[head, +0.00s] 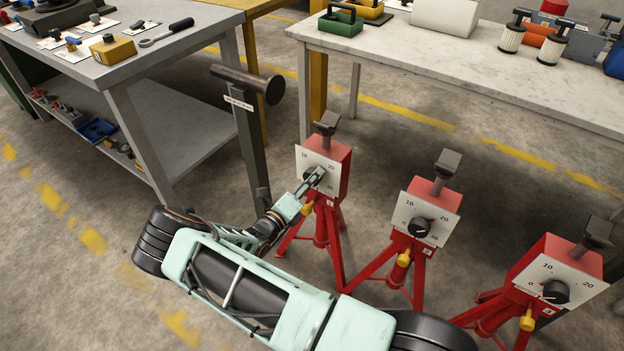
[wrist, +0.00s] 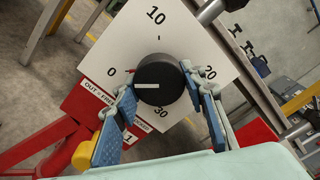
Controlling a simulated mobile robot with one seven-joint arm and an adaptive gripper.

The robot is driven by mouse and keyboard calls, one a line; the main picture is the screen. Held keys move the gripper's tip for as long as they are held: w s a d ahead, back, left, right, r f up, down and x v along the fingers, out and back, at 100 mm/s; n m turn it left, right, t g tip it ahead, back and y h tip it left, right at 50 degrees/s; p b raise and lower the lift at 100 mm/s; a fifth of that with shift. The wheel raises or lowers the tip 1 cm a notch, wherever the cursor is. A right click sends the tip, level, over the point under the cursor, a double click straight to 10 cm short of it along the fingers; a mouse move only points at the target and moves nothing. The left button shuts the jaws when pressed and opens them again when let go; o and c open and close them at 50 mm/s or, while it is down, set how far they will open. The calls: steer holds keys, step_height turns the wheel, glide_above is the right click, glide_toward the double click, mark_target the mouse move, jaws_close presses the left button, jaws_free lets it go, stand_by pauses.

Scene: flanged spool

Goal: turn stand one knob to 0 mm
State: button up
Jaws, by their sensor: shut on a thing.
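Stand one (head: 338,160) is a red tripod stand with a white dial plate, and its plate (wrist: 205,35) fills much of the wrist view. The plate is marked 0, 10, 20 and 30, and a "1" tag sits below. Its black knob (wrist: 165,72) has a white line pointing left in the wrist view, toward the 0 side and slightly below the 0 mark. My gripper (head: 314,178) is at this knob. In the wrist view, my gripper (wrist: 160,92) is shut on the knob, with one blue-padded finger on each side. In the head view the gripper partly hides the knob.
Two similar red stands (head: 430,202) (head: 561,262) stand to the right. A grey post with a dark horizontal cylinder (head: 246,84) is left of stand one. A grey workbench (head: 150,62) is at left and a pale table (head: 450,65) behind.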

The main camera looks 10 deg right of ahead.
stand_by(0.4)
steer(key=o, duration=1.2)
steer(key=v, duration=1.2)
steer(key=shift+r, duration=0.1)
